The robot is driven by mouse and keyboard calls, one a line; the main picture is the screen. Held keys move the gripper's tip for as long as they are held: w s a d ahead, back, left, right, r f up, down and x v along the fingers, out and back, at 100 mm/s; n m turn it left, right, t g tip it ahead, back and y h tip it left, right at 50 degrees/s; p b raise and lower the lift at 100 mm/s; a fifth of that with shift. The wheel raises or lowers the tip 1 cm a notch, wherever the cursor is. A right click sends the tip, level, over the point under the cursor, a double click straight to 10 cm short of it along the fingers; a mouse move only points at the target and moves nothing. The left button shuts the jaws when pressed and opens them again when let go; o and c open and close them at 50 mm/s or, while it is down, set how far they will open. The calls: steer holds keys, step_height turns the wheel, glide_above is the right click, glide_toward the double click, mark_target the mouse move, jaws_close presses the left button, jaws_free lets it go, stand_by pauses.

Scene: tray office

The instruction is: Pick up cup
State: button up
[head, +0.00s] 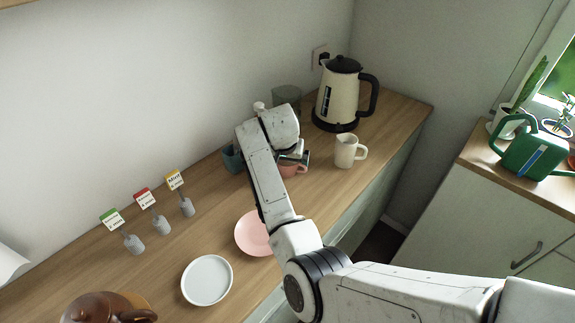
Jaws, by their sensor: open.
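My gripper (296,158) is over the wooden counter, largely hidden behind my own wrist, and is open. A pink cup (291,170) stands right under and beside the gripper, partly covered by it. Whether the fingers are around the cup or only above it cannot be told. A cream cup (346,151) with its handle to the right stands to the right of the gripper, apart from it. A blue-teal cup (232,158) stands to the left by the wall, partly hidden by my arm.
A cream kettle (338,95) and a grey-green canister (286,97) stand behind. A pink plate (252,232), a white plate (207,280) and a brown teapot (103,309) are nearer. Three label holders (161,225) line the wall side. A green watering can (535,150) is far right.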

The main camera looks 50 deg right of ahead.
steer(key=shift+c, duration=0.3)
steer(key=c, duration=0.9)
steer(key=shift+r+p, duration=0.3)
